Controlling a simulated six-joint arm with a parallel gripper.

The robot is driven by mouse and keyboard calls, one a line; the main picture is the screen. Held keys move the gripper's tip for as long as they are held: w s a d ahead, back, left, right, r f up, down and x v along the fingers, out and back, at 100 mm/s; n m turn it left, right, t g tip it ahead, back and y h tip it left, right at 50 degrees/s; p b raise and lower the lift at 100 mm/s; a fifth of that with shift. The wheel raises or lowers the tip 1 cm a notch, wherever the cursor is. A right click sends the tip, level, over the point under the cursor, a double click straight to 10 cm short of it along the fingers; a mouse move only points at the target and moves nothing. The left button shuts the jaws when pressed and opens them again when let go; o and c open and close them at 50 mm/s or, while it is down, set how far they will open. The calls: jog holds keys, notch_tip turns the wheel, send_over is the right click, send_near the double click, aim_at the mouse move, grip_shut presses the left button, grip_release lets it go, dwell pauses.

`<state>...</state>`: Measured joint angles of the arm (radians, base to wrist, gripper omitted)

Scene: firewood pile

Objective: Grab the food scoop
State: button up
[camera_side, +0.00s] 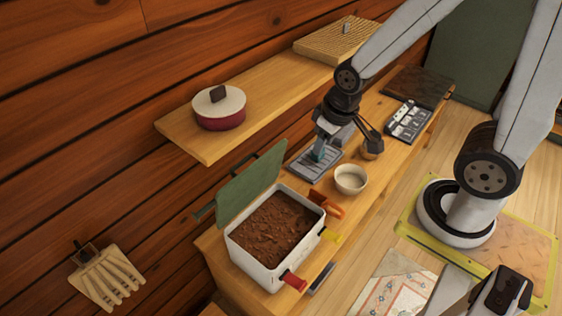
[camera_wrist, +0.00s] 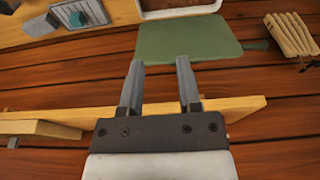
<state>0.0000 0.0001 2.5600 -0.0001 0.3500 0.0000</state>
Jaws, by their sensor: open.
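I cannot single out the food scoop for certain. A white bin (camera_side: 262,264) filled with brown, crumbly material stands on the wooden counter, its green lid (camera_side: 252,183) raised. In the side view my wrist hangs above the counter, right of the bin.
A wooden shelf (camera_side: 190,140) holds a red pot with a pale lid (camera_side: 219,106). A grey tray with a teal block (camera_side: 318,153) and a white bowl (camera_side: 350,179) stand near the bin. A rack of pale sticks (camera_side: 107,279) hangs on the wooden wall.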

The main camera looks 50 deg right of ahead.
jog(key=shift+r, duration=0.1)
jog(key=shift+w+v, duration=0.55)
jog(key=shift+v, duration=1.9)
jog(key=d+m+t+y, duration=0.2)
jog(key=d+y, duration=0.9)
jog(key=d, duration=1.3)
send_near(332, 203)
jog(key=a+f, duration=0.2)
jog(key=shift+w+x, duration=0.2)
jog(key=shift+x, duration=3.7)
jog(key=shift+d, duration=0.1)
grip_shut()
